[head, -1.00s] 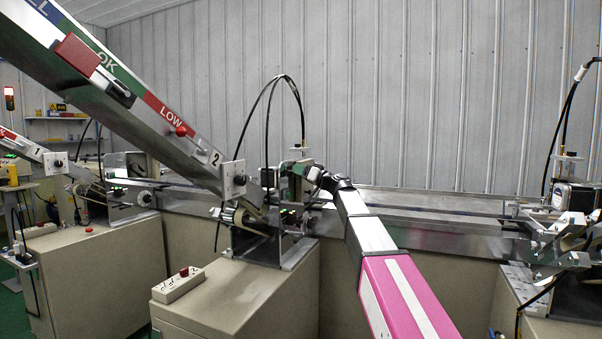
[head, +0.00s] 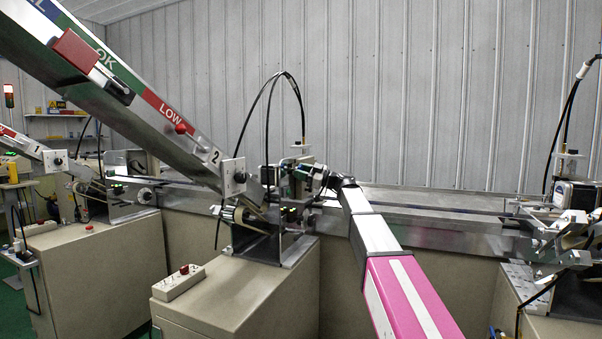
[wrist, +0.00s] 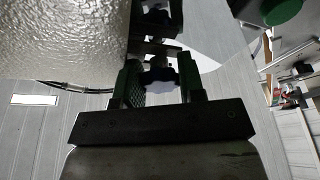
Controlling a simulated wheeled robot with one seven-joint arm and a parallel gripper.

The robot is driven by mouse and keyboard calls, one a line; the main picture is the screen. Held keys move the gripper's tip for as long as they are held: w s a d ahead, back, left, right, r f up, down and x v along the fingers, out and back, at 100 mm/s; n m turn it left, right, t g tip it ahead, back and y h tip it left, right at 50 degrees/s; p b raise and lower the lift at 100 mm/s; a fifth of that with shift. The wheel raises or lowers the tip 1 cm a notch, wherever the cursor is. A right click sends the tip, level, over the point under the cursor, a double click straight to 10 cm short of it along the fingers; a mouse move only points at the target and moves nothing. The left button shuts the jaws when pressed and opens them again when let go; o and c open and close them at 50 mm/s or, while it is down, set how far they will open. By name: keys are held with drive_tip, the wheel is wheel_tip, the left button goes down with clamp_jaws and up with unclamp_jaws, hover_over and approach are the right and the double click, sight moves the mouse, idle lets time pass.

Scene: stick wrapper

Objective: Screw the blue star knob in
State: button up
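Dark metal parts lie just beyond the knob. In the head view my gripper (head: 318,178) is at the machine head of station 2 (head: 285,180), at the foot of the sloped chute. The knob is too small or hidden there.
A pale, rough-surfaced block (wrist: 62,38) is close on the left in the wrist view, and a green round knob (wrist: 283,10) is at upper right. A sloped chute (head: 130,100), a conveyor (head: 430,205) and a switch box (head: 178,282) surround the station.

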drive_tip(key=n+g, duration=0.1)
drive_tip(key=n, duration=0.1)
drive_tip(key=r+n, duration=0.1)
drive_tip(key=n, duration=0.2)
drive_tip(key=n+g, duration=0.1)
drive_tip(key=n, duration=0.2)
drive_tip(key=shift+w+a+r+g+h, duration=0.1)
drive_tip(key=shift+w+r+g+h, duration=0.05)
drive_tip(key=shift+w+g+h, duration=0.2)
drive_tip(key=n, duration=0.4)
drive_tip(key=shift+s+a+h, duration=0.1)
drive_tip(key=shift+s+h, duration=0.05)
drive_tip(key=shift+h, duration=0.2)
drive_tip(key=shift+o, duration=0.3)
drive_tip(key=shift+s+a+r+g, duration=0.1)
drive_tip(key=shift+a+g, duration=0.05)
drive_tip(key=shift+g, duration=0.1)
drive_tip(key=shift+s+a+f, duration=0.15)
drive_tip(key=shift+s+f, duration=0.15)
drive_tip(key=shift+f, duration=0.15)
drive_tip(key=shift+s+f, duration=0.1)
drive_tip(key=shift+f, duration=0.2)
